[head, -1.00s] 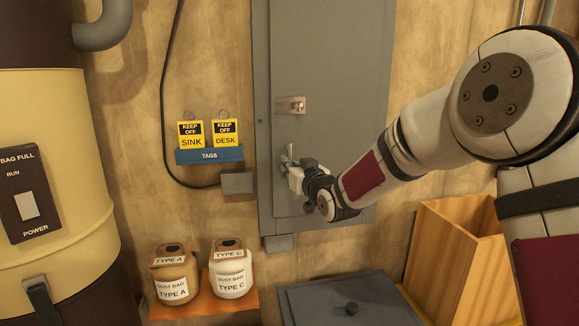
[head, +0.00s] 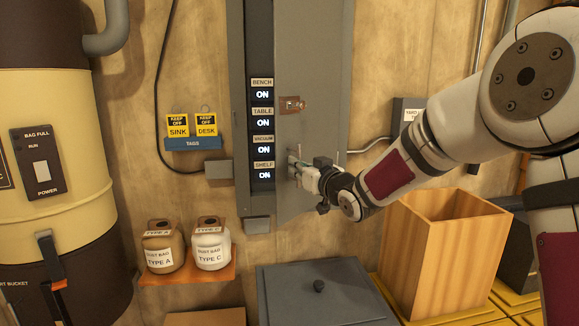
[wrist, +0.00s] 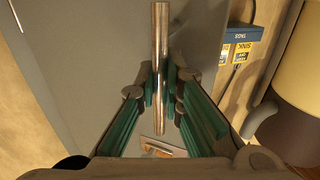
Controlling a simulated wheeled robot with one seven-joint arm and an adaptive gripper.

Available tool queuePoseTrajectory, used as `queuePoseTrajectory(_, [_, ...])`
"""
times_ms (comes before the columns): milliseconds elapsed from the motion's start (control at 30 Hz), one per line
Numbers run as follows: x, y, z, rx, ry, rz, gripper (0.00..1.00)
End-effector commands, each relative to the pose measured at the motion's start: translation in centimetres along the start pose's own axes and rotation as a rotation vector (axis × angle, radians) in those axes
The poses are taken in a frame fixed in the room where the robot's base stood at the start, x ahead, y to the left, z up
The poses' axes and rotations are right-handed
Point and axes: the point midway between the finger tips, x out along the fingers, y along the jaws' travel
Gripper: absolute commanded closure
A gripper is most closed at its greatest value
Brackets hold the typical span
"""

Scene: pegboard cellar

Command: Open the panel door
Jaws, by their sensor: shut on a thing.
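The grey panel door (head: 311,60) stands partly open, swung out from the left edge of its grey box (head: 237,90). Inside the box a column of black switches (head: 262,122) shows, labelled BENCH, TABLE, VACUUM and SHELF, each reading ON. My gripper (head: 300,172) is at the door's lower left part, shut on the door handle. In the wrist view the handle (wrist: 161,45) is a shiny metal bar between the green-padded fingers of my gripper (wrist: 160,85).
KEEP OFF tags for SINK (head: 178,126) and DESK (head: 206,124) hang on a blue TAGS holder (head: 193,143) at left. Two dust bag jars (head: 212,249) stand on a small shelf. A grey lidded bin (head: 325,297) and a wooden box (head: 440,250) stand below.

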Motion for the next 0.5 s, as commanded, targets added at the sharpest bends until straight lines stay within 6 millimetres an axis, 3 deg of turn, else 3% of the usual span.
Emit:
queuePoseTrajectory(167, [-1.9, 1.6, -0.1, 0.0, 0.001, -0.008, 1.0])
queuePoseTrajectory(500, [-5.5, 5.4, -0.1, 0.001, 0.002, -0.23, 1.0])
